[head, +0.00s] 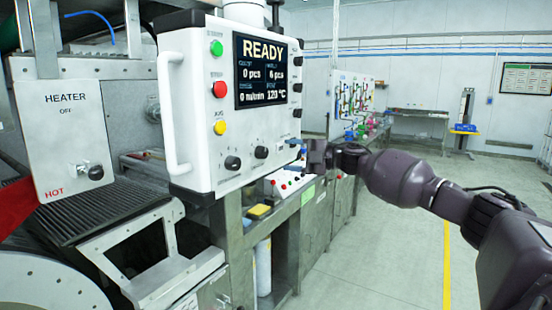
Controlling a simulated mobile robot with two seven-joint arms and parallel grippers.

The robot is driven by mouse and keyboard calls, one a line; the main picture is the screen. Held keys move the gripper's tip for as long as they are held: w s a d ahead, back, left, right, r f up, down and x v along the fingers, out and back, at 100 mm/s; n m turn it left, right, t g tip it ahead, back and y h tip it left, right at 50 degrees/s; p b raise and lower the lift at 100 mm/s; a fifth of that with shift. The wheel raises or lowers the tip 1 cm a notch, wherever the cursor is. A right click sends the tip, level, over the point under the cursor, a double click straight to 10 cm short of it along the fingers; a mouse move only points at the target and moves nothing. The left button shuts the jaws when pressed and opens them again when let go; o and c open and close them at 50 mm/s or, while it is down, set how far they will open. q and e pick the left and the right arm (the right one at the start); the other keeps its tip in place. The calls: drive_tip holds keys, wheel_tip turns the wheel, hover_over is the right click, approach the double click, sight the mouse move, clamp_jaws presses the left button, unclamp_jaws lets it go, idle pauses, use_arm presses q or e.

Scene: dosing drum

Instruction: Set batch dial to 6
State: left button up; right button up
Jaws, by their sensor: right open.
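A white control box (208,120) with a side handle stands at centre left. My right gripper (304,152) is open beside the box's lower right corner, to the right of the knobs, and appears empty. My left gripper is out of view.
Green (216,48), red (219,90) and yellow (220,128) buttons line the box's left side. A heater panel (70,135) reading OFF and HOT stands at left. A bench with a colourful panel (352,105) is behind. The floor (400,255) at right is clear.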

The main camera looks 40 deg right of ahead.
drive_tip(key=shift+b+v, duration=0.3)
drive_tip(key=shift+v, duration=1.85)
drive_tip(key=w+a+f+m+t+h, duration=0.4)
drive_tip(key=a+f+m+t+h, duration=0.1)
drive_tip(key=f, duration=0.1)
drive_tip(key=s+a+f+m+h, duration=0.1)
drive_tip(key=s+a+f+m, duration=0.15)
drive_tip(key=f, duration=0.45)
drive_tip(key=s+a+f+m+h, duration=0.2)
drive_tip(key=a+f+m, duration=0.15)
drive_tip(key=f, duration=0.35)
drive_tip(key=s+a+f+m+h, duration=0.1)
drive_tip(key=s+a+f+m, duration=0.2)
drive_tip(key=f, duration=0.4)
drive_tip(key=s+a+f+m+g+h, duration=0.1)
drive_tip(key=s+a+f+m+g, duration=0.1)
drive_tip(key=s+f, duration=0.5)
drive_tip(key=s+a+f+m+g+h, duration=0.1)
drive_tip(key=s+a+f+m, duration=0.3)
drive_tip(key=s+f, duration=0.4)
drive_tip(key=s+a+f+m+g+h, duration=0.2)
drive_tip(key=s+f, duration=0.5)
drive_tip(key=s, duration=0.6)
drive_tip(key=a+m+g, duration=0.1)
drive_tip(key=a, duration=0.1)
drive_tip(key=shift+a+f+m, duration=0.2)
drive_tip(key=shift+a+m, duration=0.05)
drive_tip(key=shift+m, duration=0.05)
